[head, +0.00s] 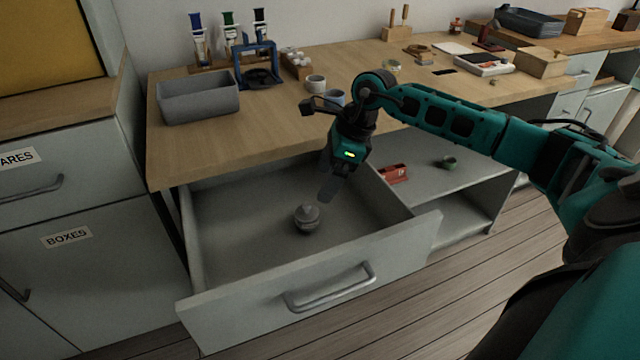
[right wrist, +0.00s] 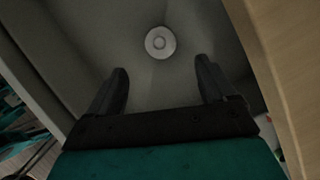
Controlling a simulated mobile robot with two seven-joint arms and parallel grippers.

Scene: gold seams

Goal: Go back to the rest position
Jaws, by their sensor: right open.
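My right gripper (head: 328,186) is over the open drawer (head: 240,318), its fingers pointing down into it. It is open and empty; in the right wrist view its two fingers (right wrist: 162,85) stand wide apart. A small grey lidded pot (head: 307,218) stands upright on the drawer floor, left of and below the fingertips. The pot also shows in the right wrist view (right wrist: 160,42), beyond the fingers and apart from them. My right arm reaches in from the right. My left gripper is not in view.
An open shelf right of the drawer holds a red item (head: 394,173) and a green ring-like item (head: 449,162). Most of the drawer floor is bare.

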